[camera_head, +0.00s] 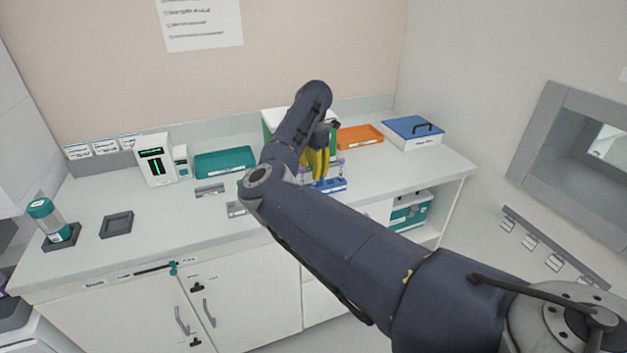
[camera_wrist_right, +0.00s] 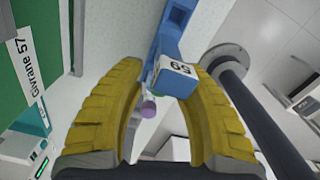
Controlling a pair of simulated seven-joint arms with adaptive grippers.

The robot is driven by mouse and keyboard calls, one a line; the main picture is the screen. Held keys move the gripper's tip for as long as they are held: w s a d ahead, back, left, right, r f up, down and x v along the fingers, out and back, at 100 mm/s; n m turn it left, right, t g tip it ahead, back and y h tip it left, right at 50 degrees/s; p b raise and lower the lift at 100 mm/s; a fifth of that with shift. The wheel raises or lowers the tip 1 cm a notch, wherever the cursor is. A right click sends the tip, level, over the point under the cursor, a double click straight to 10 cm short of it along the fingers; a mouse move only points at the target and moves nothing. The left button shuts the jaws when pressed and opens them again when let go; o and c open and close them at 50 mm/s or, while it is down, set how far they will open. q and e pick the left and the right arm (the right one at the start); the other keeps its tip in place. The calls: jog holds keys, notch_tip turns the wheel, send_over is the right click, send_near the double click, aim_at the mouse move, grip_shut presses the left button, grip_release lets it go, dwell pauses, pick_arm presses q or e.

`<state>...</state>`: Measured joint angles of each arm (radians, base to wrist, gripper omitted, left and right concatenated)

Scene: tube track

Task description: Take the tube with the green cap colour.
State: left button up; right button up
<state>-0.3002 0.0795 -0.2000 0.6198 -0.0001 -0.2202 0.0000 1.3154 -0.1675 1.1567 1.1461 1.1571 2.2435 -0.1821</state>
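My right gripper (camera_head: 318,163) has yellow fingers and hangs over a blue rack (camera_head: 330,185) near the middle of the bench. In the right wrist view the fingers of this gripper (camera_wrist_right: 163,72) are spread apart. Between them show part of the blue rack (camera_wrist_right: 172,30), with a block labelled 59, and a purple-capped tube (camera_wrist_right: 148,107). I cannot tell whether either finger touches these. Purple caps also show beside the gripper in the head view. My left gripper is not in view.
A teal-capped container (camera_head: 43,213) stands in a dark holder at the left. A teal tray (camera_head: 224,162), an orange tray (camera_head: 360,137) and a blue-lidded box (camera_head: 413,131) line the back. A green-and-white box stands behind my arm.

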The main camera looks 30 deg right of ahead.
grip_shut()
jog(key=shift+r, duration=0.1)
dwell(0.4)
